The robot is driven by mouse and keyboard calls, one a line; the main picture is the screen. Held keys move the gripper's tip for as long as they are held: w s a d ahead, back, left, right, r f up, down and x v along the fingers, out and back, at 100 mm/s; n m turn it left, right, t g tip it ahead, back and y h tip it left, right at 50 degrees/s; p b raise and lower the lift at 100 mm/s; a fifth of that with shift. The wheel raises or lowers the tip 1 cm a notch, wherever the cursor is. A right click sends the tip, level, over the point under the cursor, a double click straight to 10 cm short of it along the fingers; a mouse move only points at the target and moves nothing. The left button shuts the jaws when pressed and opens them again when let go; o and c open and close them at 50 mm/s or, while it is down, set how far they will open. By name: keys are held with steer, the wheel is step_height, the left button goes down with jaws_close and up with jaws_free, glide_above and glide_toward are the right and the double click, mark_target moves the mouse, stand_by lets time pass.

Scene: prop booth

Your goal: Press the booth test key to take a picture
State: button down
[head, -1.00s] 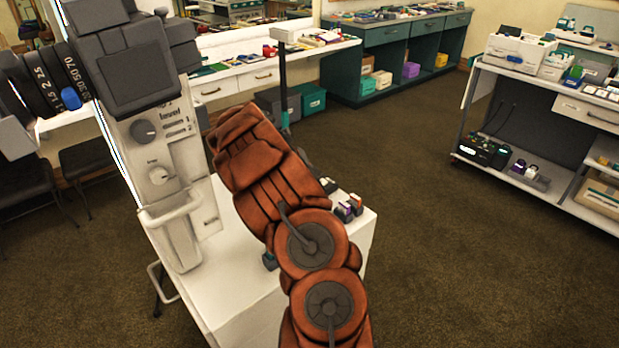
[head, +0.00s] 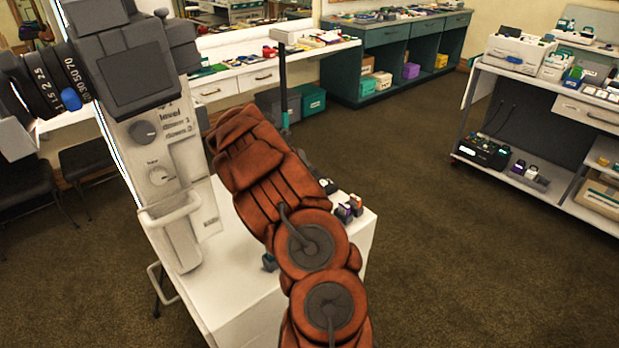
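The booth apparatus (head: 152,130) stands at the left, a pale upright unit with a dark camera-like head (head: 125,65) and numbered black rings. Its front has a dark upper knob (head: 144,132), a pale lower dial (head: 160,175), small lettering and a handle. I cannot make out which part is the test key. My orange arm rises from the bottom centre, and its far end is close to the right side of the apparatus, over the white cabinet (head: 240,295). My gripper is hidden behind the arm, so neither its fingers nor any contact shows.
Small purple and red items (head: 350,207) sit on the cabinet top beside my arm. A thin dark post (head: 283,85) stands behind the arm. A shelf cart (head: 545,110) is at the right and a teal counter (head: 400,60) at the back. Carpet between them is clear.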

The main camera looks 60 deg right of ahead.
steer(key=shift+f, duration=0.8)
stand_by(1.1)
steer(key=shift+r+p, duration=0.1)
steer(key=shift+p, duration=0.2)
steer(key=shift+r+p, duration=0.7)
steer(key=shift+p, duration=0.15)
step_height(320, 180, up, 5)
steer(key=p, duration=0.5)
stand_by(0.7)
